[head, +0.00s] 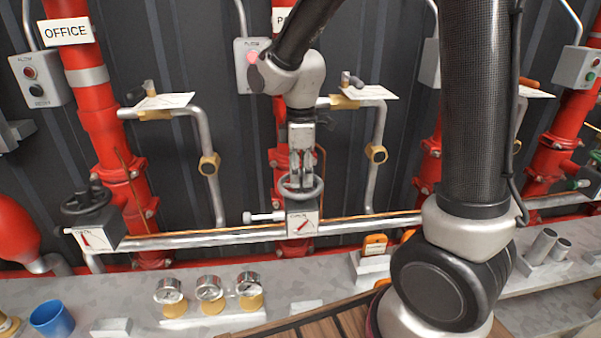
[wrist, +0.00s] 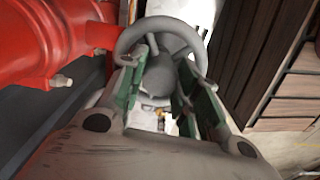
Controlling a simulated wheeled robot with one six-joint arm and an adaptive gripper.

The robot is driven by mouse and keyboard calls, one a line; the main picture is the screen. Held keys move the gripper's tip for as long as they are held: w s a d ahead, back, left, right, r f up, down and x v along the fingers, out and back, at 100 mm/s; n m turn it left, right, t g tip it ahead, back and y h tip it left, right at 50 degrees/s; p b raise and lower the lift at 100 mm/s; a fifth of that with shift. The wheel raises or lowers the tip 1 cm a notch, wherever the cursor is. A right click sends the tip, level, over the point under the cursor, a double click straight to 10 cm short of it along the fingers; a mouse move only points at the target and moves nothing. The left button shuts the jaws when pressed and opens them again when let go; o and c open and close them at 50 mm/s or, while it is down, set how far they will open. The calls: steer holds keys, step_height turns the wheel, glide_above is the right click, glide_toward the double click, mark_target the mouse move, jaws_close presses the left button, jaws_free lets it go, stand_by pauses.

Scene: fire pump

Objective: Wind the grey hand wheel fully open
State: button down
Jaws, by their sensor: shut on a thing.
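The grey hand wheel (head: 318,188) sits on top of a white indicator box (head: 302,224) with a red pointer, on the horizontal pipe in the middle of the head view. In the wrist view its round rim (wrist: 160,24) shows beyond the fingers, with the hub between them. My gripper (head: 301,176) reaches down from above onto the wheel. In the wrist view my gripper (wrist: 169,60) has its green-padded fingers on either side of the wheel's middle, shut on it. The fingers hide part of the wheel, and the exact contact is hard to see.
A dark hand wheel (head: 86,202) with a similar indicator stands at the left. Red risers (head: 112,130) and pipework surround the wheel. Several gauges (head: 210,290) and a blue cup (head: 52,318) stand on the front ledge. A red pipe (wrist: 50,40) lies close on the left in the wrist view.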

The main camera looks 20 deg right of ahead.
steer(key=shift+n, duration=0.9)
steer(key=shift+n, duration=0.9)
steer(key=n, duration=0.5)
steer(key=shift+n, duration=0.6)
